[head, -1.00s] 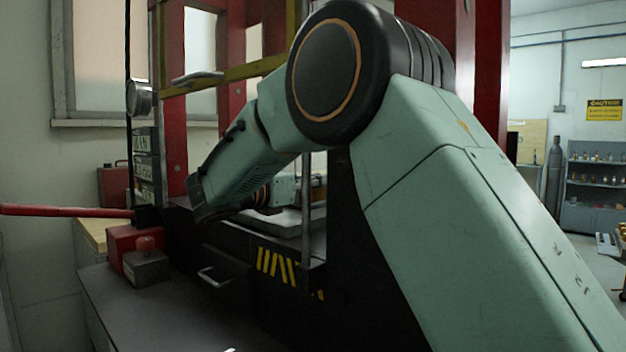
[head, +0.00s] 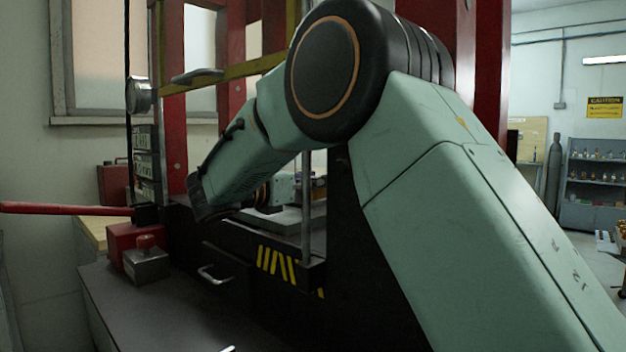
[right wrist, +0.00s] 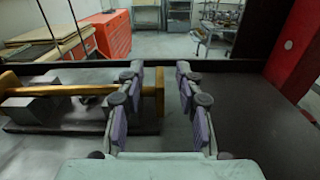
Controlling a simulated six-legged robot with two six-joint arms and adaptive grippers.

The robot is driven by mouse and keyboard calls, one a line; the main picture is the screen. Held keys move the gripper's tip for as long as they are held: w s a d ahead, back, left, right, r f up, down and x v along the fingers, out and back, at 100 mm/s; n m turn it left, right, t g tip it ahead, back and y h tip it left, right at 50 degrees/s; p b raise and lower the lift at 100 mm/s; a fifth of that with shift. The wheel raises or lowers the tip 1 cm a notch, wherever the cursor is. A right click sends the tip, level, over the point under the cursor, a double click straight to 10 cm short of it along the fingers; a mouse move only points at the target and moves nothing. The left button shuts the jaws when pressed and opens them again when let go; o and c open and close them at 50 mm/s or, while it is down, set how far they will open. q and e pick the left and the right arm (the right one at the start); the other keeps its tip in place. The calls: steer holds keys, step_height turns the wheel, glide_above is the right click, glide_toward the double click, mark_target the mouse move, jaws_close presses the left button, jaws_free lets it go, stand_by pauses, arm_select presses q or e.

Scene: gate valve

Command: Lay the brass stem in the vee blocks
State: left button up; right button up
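The brass stem (right wrist: 75,91) lies level across the left half of the right wrist view. It passes over grey vee blocks (right wrist: 34,110) on a dark base plate (right wrist: 80,128) and looks seated in them, though the contact is partly hidden. Its flanged right end (right wrist: 160,92) shows between the fingers of my right gripper (right wrist: 158,95). The purple-padded fingers are wide apart. The left finger overlaps the stem in the picture; I cannot tell whether it touches. In the head view my right gripper (head: 298,189) is small and partly hidden at the press. My left gripper is out of view.
A red press frame (head: 490,80) with a black bed stands around my right arm. A red pump (head: 122,245) with a long handle (head: 65,209) is at the left. In the right wrist view, a red cabinet (right wrist: 108,35) stands behind, and the dark surface at right is clear.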

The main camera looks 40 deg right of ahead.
steer(key=shift+a+f, duration=0.1)
steer(key=a, duration=0.8)
steer(key=s+a, duration=0.1)
steer(key=a, duration=0.3)
stand_by(0.4)
